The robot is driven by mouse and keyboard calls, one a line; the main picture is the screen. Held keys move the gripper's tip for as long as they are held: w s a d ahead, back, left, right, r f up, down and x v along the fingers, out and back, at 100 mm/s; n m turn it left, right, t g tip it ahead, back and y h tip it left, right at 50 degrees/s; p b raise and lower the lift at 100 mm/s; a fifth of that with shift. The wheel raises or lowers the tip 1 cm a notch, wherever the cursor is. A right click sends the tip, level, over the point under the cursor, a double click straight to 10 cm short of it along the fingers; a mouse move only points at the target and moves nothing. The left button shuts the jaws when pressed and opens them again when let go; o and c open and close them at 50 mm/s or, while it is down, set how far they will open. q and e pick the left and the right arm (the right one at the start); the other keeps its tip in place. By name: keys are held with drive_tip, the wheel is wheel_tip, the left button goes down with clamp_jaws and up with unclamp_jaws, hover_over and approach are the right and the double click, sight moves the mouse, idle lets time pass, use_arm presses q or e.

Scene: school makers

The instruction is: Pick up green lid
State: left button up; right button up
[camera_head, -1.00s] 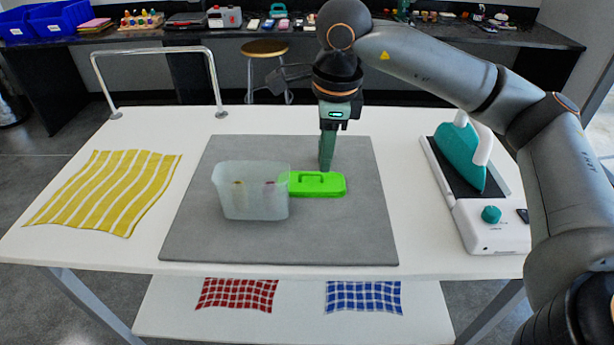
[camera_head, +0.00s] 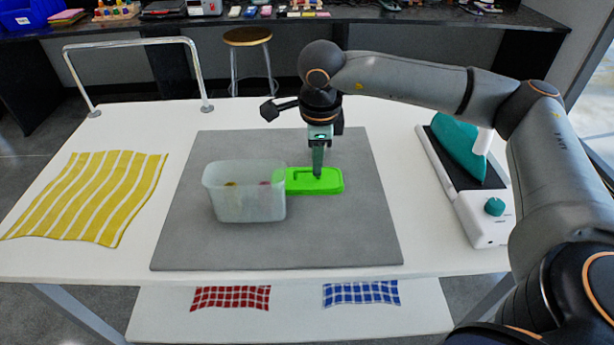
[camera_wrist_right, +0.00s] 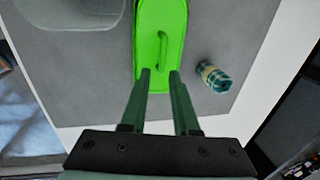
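The green lid (camera_head: 300,181) lies flat on the grey mat, just right of a translucent container, with a raised handle on top. In the right wrist view the lid (camera_wrist_right: 148,20) runs up the middle, its handle between and beyond the fingertips. My right gripper (camera_head: 318,176) points down at the lid's right part. In the right wrist view its two fingers (camera_wrist_right: 160,73) are apart with nothing between them, tips over the lid's near end. Whether they touch the lid I cannot tell. My left gripper is out of view.
The translucent container (camera_head: 247,200) holds small items. A teal patterned cylinder (camera_wrist_right: 215,77) lies beside the lid in the wrist view. The grey mat (camera_head: 330,235) is bare in front. A teal iron (camera_head: 458,146) stands right, a yellow striped cloth (camera_head: 88,196) left.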

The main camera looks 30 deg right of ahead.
sight(307, 175)
drive_tip(key=shift+w+d+f, duration=0.1)
drive_tip(key=shift+w+f, duration=0.05)
drive_tip(key=shift+f, duration=0.5)
drive_tip(key=shift+w+d+f, duration=0.1)
drive_tip(key=shift+f, duration=0.55)
drive_tip(key=shift+a, duration=0.1)
clamp_jaws()
